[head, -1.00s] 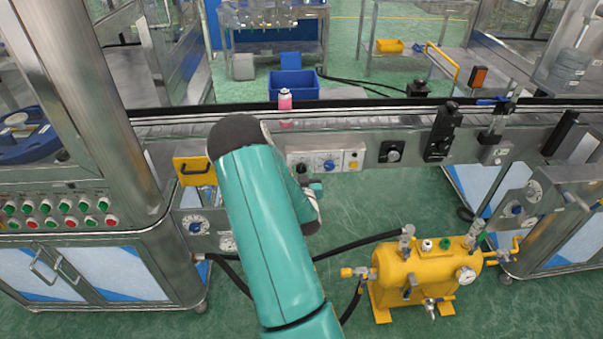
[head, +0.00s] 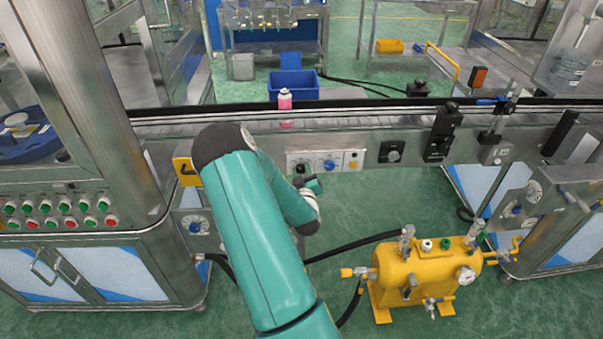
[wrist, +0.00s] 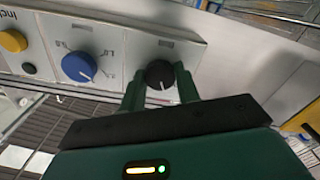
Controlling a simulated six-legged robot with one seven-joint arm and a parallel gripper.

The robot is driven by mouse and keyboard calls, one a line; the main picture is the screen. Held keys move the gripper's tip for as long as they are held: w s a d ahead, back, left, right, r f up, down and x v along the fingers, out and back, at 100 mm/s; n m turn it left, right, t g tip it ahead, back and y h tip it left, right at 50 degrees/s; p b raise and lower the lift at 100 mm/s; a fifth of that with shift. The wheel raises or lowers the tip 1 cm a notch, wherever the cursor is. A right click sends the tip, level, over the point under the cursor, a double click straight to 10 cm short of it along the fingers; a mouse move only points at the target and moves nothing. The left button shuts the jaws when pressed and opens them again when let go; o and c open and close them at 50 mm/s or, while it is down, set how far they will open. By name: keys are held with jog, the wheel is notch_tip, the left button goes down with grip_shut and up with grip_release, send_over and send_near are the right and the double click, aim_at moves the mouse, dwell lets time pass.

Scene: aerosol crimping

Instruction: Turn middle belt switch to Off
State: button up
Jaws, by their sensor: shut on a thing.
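The belt switch is a round black knob (wrist: 159,75) with a white pointer line, on a light grey panel (wrist: 205,52) in the wrist view. My gripper (wrist: 160,85) is shut on this knob, one green finger on each side of it. The pointer line faces down toward the gripper in the wrist view. In the head view the panel (head: 310,162) is on the front of the conveyor, with the black knob (head: 300,168) at its left end. My teal arm reaches toward it from below, and the fingers are hard to see there.
A blue dial (wrist: 78,67) and a yellow button (wrist: 13,41) sit on the same panel, beside the black knob. A pink bottle (head: 285,104) stands on the conveyor (head: 350,116) above the panel. A yellow tank (head: 425,272) stands on the floor to the right.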

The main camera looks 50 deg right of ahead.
jog(key=n, duration=0.4)
jog(key=shift+n, duration=0.4)
jog(key=shift+s, duration=0.1)
jog(key=o, duration=1)
jog(key=v, duration=1.3)
jog(key=shift+s+a, duration=0.25)
jog(key=shift+a, duration=0.05)
